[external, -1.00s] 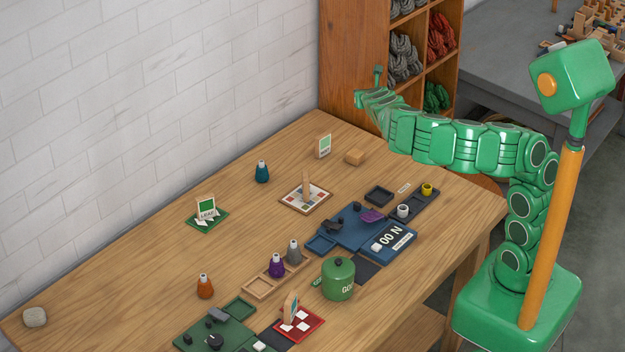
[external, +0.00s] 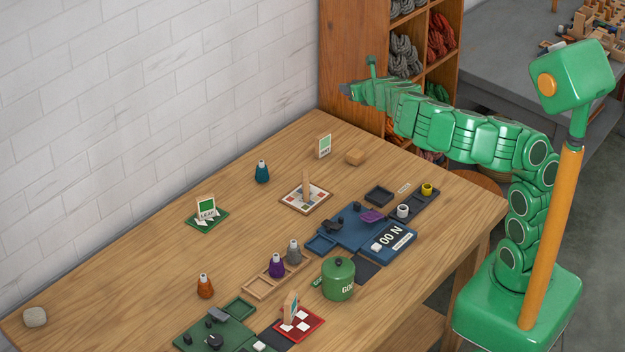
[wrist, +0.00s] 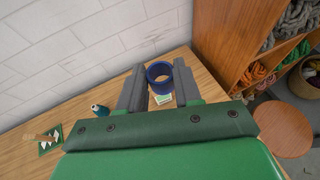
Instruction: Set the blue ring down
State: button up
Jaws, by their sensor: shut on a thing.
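The blue ring (wrist: 160,77) is a short, hollow blue cylinder, held between the two dark fingers of my gripper (wrist: 161,86) in the wrist view. My gripper is shut on it, and its open end faces the camera. In the external view my gripper (external: 347,91) is stretched out high above the far end of the table, near the shelf. The ring itself cannot be made out there.
Bare wood lies along the wall. A yarn shelf (external: 355,50) stands behind.

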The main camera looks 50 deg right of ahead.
aim_at(343, 175)
jog(key=shift+w+a+r+n+t+y, duration=0.15)
jog(key=shift+w+n+y, duration=0.15)
jog(key=shift+n+y, duration=0.25)
jog(key=shift+w+a+r+n+t+y, duration=0.15)
jog(key=shift+w+n+y, duration=0.15)
jog(key=shift+n+y, duration=0.25)
jog(key=shift+w+a+n+y, duration=0.1)
jog(key=shift+a+n+y, duration=0.05)
jog(key=shift+n+y, duration=0.4)
jog(key=shift+w+a+n+y, duration=0.1)
jog(key=shift+n+y, duration=0.25)
jog(key=shift+y, duration=0.3)
jog(key=f+n+y, duration=0.1)
jog(key=f, duration=0.8)
jog(key=s+a+f+n+y, duration=0.1)
jog(key=f+n+y, duration=0.1)
jog(key=f, duration=0.7)
jog(key=a+f+n+g+y, duration=0.1)
jog(key=f+y, duration=0.1)
jog(key=f, duration=0.8)
jog(key=shift+s+f+n, duration=0.1)
jog(key=shift+s+n, duration=0.2)
jog(key=shift+s, duration=0.05)
jog(key=shift+f, duration=0.1)
jog(key=o, duration=1)
